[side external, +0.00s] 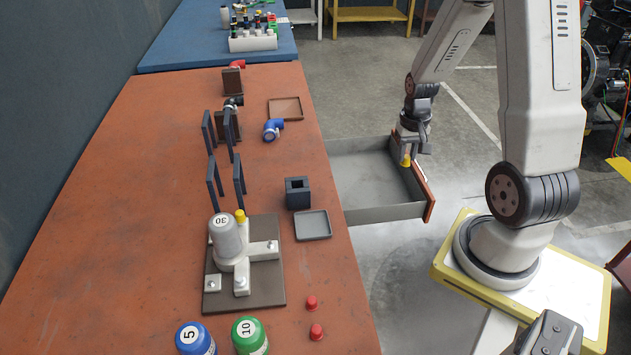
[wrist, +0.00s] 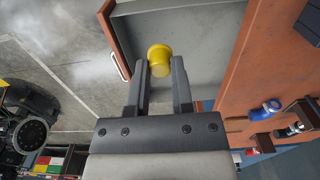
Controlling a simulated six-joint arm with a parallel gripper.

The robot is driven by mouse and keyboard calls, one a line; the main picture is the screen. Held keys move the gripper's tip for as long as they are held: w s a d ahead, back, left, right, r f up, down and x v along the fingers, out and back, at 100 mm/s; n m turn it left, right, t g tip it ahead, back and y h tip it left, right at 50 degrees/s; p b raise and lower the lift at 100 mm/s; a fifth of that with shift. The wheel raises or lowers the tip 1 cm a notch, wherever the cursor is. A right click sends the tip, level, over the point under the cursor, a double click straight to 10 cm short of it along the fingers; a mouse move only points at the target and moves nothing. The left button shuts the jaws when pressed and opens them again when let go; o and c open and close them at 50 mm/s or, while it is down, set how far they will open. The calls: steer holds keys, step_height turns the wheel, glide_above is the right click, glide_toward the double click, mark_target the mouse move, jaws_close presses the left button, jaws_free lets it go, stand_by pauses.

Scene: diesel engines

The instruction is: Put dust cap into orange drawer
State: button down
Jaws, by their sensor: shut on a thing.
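A yellow dust cap (side external: 405,161) is held in my gripper (side external: 410,151), near the front panel of the open drawer (side external: 385,212). The drawer has an orange front and a grey inside, and it is pulled out from the orange table. In the wrist view the yellow cap (wrist: 159,54) sits between the fingertips of my gripper (wrist: 160,68), with the grey drawer floor (wrist: 205,48) behind it. The cap's exact height above the floor is hard to tell. No other object shows in the drawer.
The orange table (side external: 130,210) holds a grey filter marked 30 (side external: 226,238) with a yellow piece beside it. Red caps (side external: 311,302), a dark square block (side external: 298,193), small trays (side external: 313,225) and a blue elbow fitting (side external: 272,130) lie near the drawer side.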

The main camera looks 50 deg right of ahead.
step_height(320, 180, down, 10)
stand_by(0.4)
steer(key=shift+w, duration=0.1)
glide_above(368, 194)
steer(key=f, duration=0.9)
steer(key=shift+s+a+f, duration=0.15)
steer(key=shift+s, duration=0.1)
steer(key=shift+w+f, duration=0.2)
steer(key=shift+f, duration=1.65)
steer(key=shift+f, duration=0.1)
